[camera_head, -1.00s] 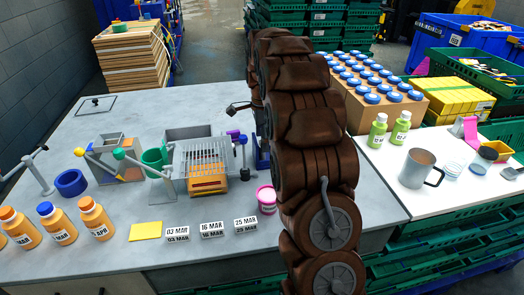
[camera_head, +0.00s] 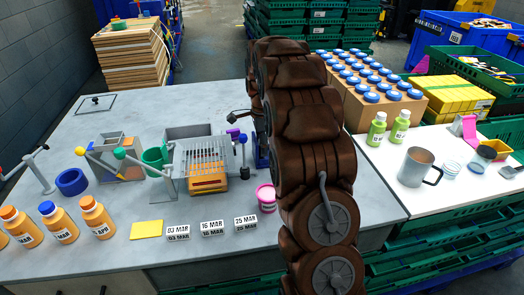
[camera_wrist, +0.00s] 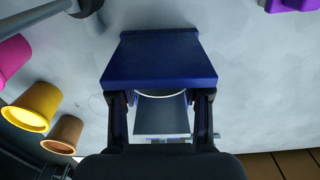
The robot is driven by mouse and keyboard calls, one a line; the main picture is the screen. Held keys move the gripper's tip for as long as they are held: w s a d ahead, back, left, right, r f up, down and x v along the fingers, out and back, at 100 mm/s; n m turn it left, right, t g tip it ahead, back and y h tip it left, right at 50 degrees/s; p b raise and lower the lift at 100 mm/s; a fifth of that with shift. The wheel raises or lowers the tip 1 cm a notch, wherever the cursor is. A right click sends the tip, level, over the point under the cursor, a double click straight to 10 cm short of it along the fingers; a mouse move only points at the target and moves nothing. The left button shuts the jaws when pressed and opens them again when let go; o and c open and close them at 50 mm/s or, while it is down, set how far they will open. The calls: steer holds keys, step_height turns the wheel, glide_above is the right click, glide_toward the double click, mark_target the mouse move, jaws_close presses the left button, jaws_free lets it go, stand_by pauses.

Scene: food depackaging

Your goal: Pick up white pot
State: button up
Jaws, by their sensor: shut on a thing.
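My gripper (camera_wrist: 160,102) shows in the wrist view with a dark finger on each side. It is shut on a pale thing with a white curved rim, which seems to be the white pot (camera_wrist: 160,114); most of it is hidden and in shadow. A dark blue block (camera_wrist: 158,60) stands just beyond the fingertips and covers part of the view; I cannot tell whether it touches the pot. In the head view my brown arm hides the gripper and what it holds.
In the wrist view, yellow (camera_wrist: 36,106) and brown (camera_wrist: 62,134) cups lie at left. In the head view, a wire-grid fixture (camera_head: 205,160), orange bottles (camera_head: 97,217) and date blocks (camera_head: 212,228) occupy the grey table. A metal mug (camera_head: 414,168) stands on the right table.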

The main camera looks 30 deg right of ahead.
steer(key=c, duration=0.3)
steer(key=shift+r, duration=0.1)
steer(key=shift+c, duration=0.2)
step_height(320, 180, up, 18)
stand_by(0.6)
